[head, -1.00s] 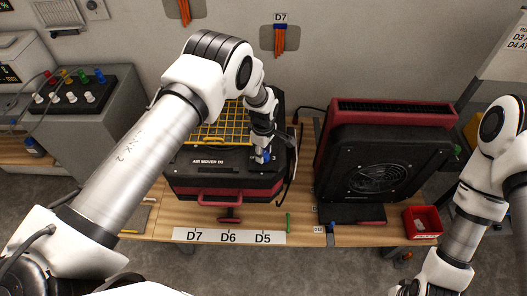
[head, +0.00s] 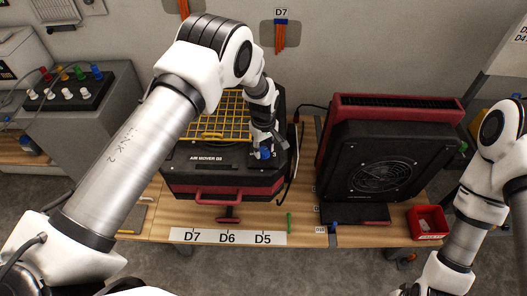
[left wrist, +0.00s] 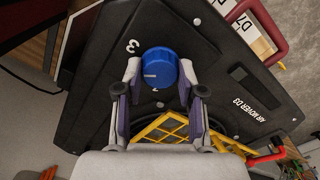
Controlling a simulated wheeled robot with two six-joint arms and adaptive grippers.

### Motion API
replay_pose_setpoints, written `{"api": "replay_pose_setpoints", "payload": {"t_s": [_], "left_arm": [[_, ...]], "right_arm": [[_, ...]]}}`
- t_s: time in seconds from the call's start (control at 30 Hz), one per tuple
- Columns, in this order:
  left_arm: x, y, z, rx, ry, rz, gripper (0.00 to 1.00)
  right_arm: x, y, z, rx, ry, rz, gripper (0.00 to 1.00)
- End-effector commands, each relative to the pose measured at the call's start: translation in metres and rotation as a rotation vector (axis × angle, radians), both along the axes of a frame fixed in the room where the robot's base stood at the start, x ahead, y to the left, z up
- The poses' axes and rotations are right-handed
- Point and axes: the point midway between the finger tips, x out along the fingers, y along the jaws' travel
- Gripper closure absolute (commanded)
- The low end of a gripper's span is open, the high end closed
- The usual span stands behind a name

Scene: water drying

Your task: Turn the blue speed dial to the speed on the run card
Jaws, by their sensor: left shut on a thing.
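The blue speed dial (head: 265,153) sits on the black top of the air mover D3 (head: 225,165), near its right side. My left gripper (head: 264,143) is over it, and in the left wrist view its two fingers (left wrist: 160,76) close on either side of the blue dial (left wrist: 158,62). A white pointer line on the dial points left in that view; a "3" is printed beside the dial at upper left. Other scale marks are partly hidden by the fingers. The run card (head: 508,60) at the upper right is cut off, its speeds unreadable. My right gripper is out of frame.
A second black and red air mover (head: 385,160) stands to the right on the wooden table. A red bin (head: 427,222) lies near the right edge. A label strip (head: 228,237) runs along the front. A yellow grille (head: 222,117) sits behind the dial.

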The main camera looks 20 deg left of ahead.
Motion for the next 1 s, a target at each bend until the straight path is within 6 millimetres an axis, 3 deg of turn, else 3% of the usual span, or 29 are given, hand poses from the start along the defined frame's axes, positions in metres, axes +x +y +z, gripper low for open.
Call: {"api": "replay_pose_setpoints", "payload": {"t_s": [0.5,1.0], "left_arm": [[-0.001,0.000,-0.002,0.000,0.004,-0.446,0.96],[-0.001,0.000,-0.001,-0.001,0.003,-0.612,0.96]], "right_arm": [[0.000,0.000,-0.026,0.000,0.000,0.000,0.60],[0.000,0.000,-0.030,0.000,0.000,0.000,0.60]]}}
